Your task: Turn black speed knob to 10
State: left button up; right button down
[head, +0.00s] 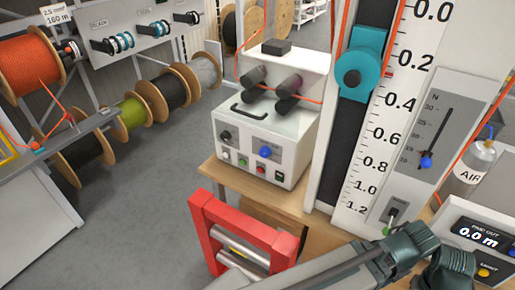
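A black knob (225,136) sits at the upper left of the front panel of a white machine (291,138) on a wooden bench. It looks like the speed knob, but its scale and pointer are too small to read. A larger blue knob (265,152) is to its right on the same panel. A grey arm link of mine with dark joints crosses the lower right, well apart from the machine. Neither of my grippers shows in the head view.
A red roller frame (283,250) stands in front of the bench, below the machine. A tall white scale (381,135) with a teal carriage (363,64) rises to the right. A length display (478,232) sits at far right. Cable reels (168,92) line the left; the grey floor between is clear.

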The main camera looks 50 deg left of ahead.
aim_at(226, 135)
jog(key=u, duration=1.75)
